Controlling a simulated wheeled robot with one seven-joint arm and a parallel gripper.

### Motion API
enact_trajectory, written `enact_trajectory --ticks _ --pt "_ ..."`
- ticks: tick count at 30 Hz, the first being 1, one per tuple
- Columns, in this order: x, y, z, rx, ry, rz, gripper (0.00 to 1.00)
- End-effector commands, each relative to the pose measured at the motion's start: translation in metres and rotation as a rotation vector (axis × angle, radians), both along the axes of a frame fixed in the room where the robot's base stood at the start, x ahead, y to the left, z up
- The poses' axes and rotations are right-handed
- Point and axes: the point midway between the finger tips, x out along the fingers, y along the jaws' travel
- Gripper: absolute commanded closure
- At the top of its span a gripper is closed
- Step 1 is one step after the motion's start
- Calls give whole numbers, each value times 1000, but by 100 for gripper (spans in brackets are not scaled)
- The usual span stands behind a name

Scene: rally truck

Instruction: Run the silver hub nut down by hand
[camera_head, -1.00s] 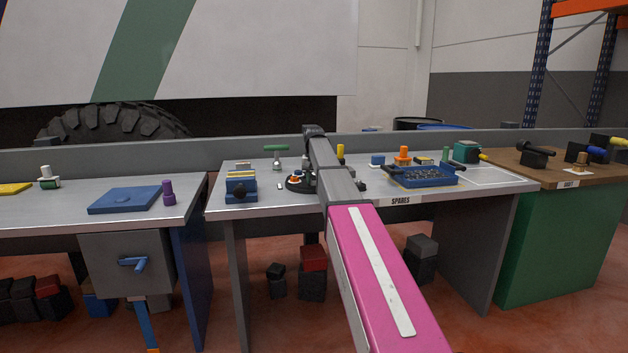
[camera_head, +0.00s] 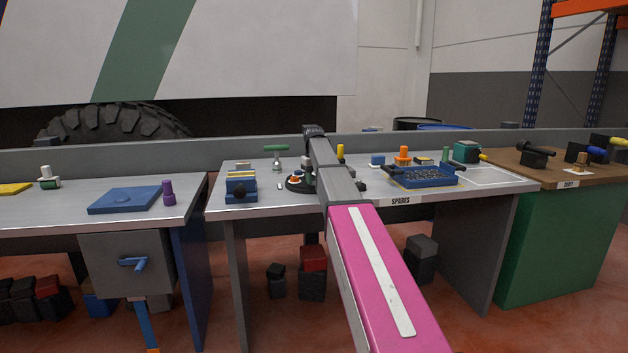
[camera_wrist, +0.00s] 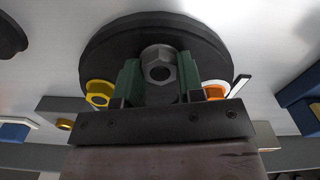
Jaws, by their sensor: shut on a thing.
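The silver hub nut (camera_wrist: 159,66) is a grey hexagonal nut with a dark centre hole, seen in the wrist view above the round black hub (camera_wrist: 110,38). My gripper (camera_wrist: 160,80) has its two green fingers shut on the nut from left and right. A yellow nut (camera_wrist: 99,92) and an orange one (camera_wrist: 215,90) show on either side, partly hidden by my gripper. In the head view, the dark hub (camera_head: 297,187) stands on the middle bench, and my arm hides the silver nut there.
A blue vise-like block (camera_head: 240,187) stands left of the hub. A green T-handle (camera_head: 277,150) is behind it. A blue tray (camera_head: 425,178) lies to the right on the spares bench (camera_head: 300,204). The bench's front strip is mostly clear.

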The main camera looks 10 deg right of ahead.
Motion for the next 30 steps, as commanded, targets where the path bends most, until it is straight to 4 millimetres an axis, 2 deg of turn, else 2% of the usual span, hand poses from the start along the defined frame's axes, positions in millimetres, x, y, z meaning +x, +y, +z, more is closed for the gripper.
enact_trajectory --ticks 9,10,12,23,26,30 --pt "-1 0 -1 0 1 1 88" --pt "-1 0 -1 0 1 1 58" --pt "-1 0 -1 0 1 1 40" --pt "0 0 5 0 0 0 40" --pt "1 0 17 0 0 0 40" --pt "1 0 43 0 -1 0 40"
